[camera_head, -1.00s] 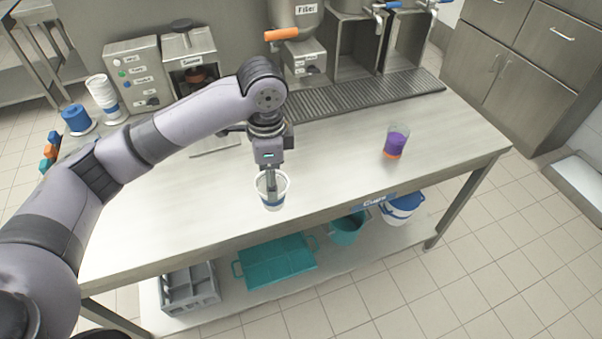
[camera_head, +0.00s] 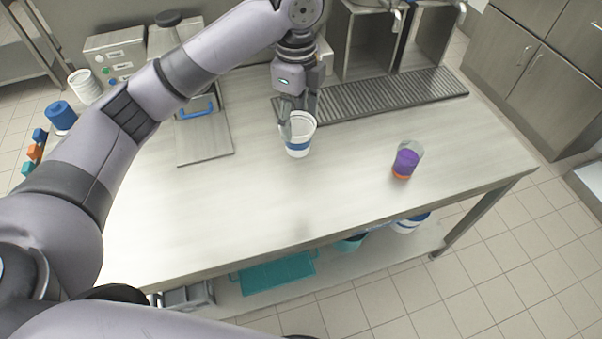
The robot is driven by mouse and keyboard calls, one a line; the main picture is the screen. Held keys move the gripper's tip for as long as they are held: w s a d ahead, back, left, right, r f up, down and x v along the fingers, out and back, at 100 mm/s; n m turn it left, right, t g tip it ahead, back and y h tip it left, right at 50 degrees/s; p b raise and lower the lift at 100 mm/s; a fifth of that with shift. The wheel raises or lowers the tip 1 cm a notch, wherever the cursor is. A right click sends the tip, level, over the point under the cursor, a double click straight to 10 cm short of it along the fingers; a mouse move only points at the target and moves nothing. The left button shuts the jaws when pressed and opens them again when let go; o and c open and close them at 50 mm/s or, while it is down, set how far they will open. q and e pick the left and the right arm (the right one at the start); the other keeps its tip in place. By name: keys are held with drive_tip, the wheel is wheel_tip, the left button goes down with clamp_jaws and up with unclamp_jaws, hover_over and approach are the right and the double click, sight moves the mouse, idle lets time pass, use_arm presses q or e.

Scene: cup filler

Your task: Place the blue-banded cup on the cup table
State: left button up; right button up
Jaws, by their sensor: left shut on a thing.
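My left gripper (camera_head: 298,108) is shut on the near-left wall of the white blue-banded cup (camera_head: 299,146), with a finger at its rim. The cup is upright, and its mouth shows at the top. It is over the steel cup table (camera_head: 240,225), toward the drip grate; I cannot tell whether its base touches the top. A clear cup with purple contents and an orange base (camera_head: 406,162) stands to the right on the same table. My right gripper is not in view.
A ribbed drip grate (camera_head: 400,98) runs along the back. A steel plate with a blue handle (camera_head: 205,138) lies at left. White stacked cups (camera_head: 85,86) and a blue roll (camera_head: 61,116) stand far left. The front middle of the table is clear.

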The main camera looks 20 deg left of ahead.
sight(295, 151)
use_arm(q)
drive_tip(key=f, duration=0.1)
drive_tip(key=s+f, duration=0.1)
drive_tip(key=f, duration=0.2)
drive_tip(key=shift+s+f, duration=0.1)
drive_tip(key=shift+s, duration=0.15)
wheel_tip(295, 151, down, 4)
drive_tip(key=shift+f+p, duration=0.25)
drive_tip(key=shift+p, duration=0.5)
drive_tip(key=f, duration=0.3)
drive_tip(key=f+p, duration=0.1)
drive_tip(key=f, duration=0.5)
drive_tip(key=shift+w+f, duration=0.1)
drive_tip(key=shift+w, duration=0.15)
drive_tip(key=shift+o, duration=1.4)
drive_tip(key=shift+f, duration=0.1)
drive_tip(key=o, duration=0.4)
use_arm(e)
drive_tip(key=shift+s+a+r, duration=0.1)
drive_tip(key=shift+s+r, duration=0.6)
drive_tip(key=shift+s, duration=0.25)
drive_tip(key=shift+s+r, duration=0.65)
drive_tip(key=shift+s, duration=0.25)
